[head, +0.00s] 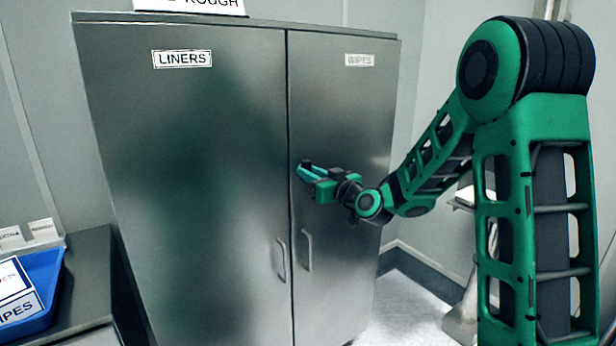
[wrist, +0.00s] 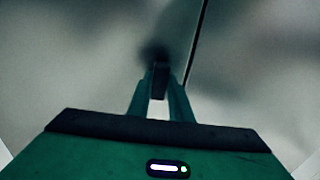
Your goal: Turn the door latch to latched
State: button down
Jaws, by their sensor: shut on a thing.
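A tall grey metal cabinet stands in the head view, with a left door (head: 200,180) labelled LINERS and a right door (head: 345,130) labelled WIPES. My gripper (head: 308,172) is at the front of the cabinet, just right of the seam between the doors. In the wrist view my gripper (wrist: 160,88) is shut on a small dark piece, which looks like the door latch (wrist: 160,78). The door seam runs just right of it there. The fingers hide much of the latch, so I cannot tell its exact angle.
Two upright handles, left (head: 281,259) and right (head: 307,250), flank the seam lower down. A blue tray (head: 45,275) holding a WIPES box sits on a dark counter (head: 88,265) at the left. Floor shows right of the cabinet.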

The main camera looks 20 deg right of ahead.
jog(key=shift+f, duration=0.3)
jog(key=c, duration=1.8)
grip_release()
jog(key=shift+o, duration=1.1)
jog(key=shift+r, duration=0.15)
jog(key=v, duration=1)
jog(key=shift+s, duration=0.3)
jog(key=shift+d, duration=0.1)
